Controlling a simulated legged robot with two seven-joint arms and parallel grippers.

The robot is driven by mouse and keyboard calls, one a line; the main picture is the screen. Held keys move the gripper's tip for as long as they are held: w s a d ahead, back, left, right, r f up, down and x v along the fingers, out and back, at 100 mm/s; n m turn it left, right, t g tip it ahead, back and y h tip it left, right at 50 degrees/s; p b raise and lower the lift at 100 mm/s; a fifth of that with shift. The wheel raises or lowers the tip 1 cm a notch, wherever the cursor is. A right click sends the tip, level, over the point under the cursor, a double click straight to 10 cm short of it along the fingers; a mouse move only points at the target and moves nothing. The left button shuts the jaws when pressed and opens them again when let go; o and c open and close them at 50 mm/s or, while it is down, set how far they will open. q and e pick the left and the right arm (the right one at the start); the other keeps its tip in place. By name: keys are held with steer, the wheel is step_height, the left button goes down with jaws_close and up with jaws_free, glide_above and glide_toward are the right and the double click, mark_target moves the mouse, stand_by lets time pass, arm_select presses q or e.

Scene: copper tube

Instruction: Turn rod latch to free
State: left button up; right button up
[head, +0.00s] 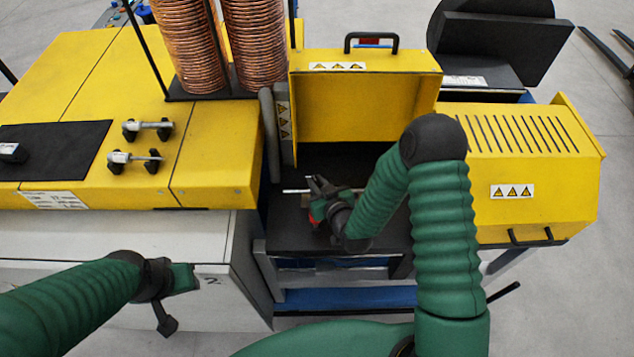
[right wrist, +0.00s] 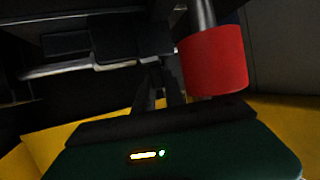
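A thin silver rod (head: 295,191), which looks like the rod latch, lies level on the dark bed in the open yellow bay. My right gripper (head: 318,186) is at the rod and covers its middle. In the right wrist view the rod (right wrist: 62,68) runs left from a dark block (right wrist: 130,40), with my right gripper's dark fingers (right wrist: 160,88) just below. Whether they are shut on anything is unclear in the dark. A red cylinder (right wrist: 213,62) on a grey shaft is right of the fingers. My left gripper (head: 168,300) is away at lower left; its finger opening is unclear.
A raised yellow cover (head: 365,95) stands behind the bay. A slotted yellow housing (head: 535,150) is to the right. A pale cabinet (head: 120,240) is below.

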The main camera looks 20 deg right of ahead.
jaws_close()
steer(key=m+h, duration=0.1)
steer(key=m+h+b, duration=0.1)
steer(key=shift+a+h, duration=0.2)
steer(key=shift+h, duration=0.1)
steer(key=shift+m+h, duration=1.3)
steer(key=shift+h, duration=0.1)
steer(key=shift+d, duration=0.1)
steer(key=shift+o, duration=2.3)
jaws_free()
steer(key=o, duration=0.3)
steer(key=shift+w+g, duration=0.1)
steer(key=shift+g, duration=0.2)
